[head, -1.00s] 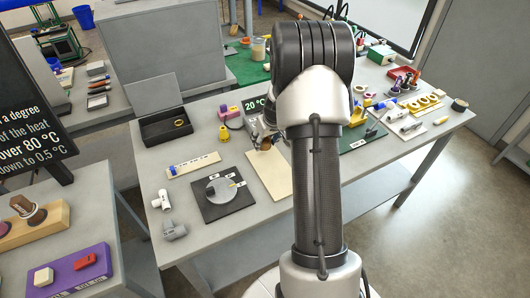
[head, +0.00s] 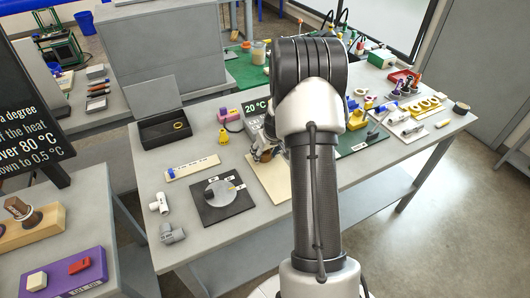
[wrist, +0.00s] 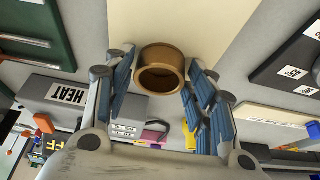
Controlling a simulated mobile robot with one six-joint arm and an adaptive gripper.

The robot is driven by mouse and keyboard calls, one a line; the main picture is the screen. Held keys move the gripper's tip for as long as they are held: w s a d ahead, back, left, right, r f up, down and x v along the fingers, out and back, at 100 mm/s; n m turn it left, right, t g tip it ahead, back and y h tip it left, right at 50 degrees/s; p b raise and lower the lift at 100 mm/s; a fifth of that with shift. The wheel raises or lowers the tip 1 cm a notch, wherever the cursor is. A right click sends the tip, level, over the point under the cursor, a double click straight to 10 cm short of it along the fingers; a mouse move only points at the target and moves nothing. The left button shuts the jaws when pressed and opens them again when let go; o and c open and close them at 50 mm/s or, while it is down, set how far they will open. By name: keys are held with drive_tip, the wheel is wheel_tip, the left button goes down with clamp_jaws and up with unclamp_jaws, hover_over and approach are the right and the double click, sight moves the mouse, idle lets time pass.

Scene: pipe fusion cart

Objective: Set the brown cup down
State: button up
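The brown cup (wrist: 160,70) is between the two fingertips of my gripper (wrist: 160,72) in the wrist view, its round open mouth facing the camera. The fingers look closed on its sides. Behind it in the wrist view is a cream board (wrist: 210,22). In the head view my gripper (head: 264,150) is small and partly hidden by my arm, at the back edge of the cream board (head: 272,182). I cannot tell whether the cup's base touches the board.
A grey heater box marked HEAT (wrist: 75,98) stands close by, with a 20 °C display (head: 257,106). A black plate with a grey disc (head: 222,193) lies left of the board. White (head: 159,203) and grey (head: 172,233) pipe fittings lie at the table's left edge.

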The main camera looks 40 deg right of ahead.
drive_tip(key=shift+o, duration=1.1)
drive_tip(key=shift+r, duration=0.1)
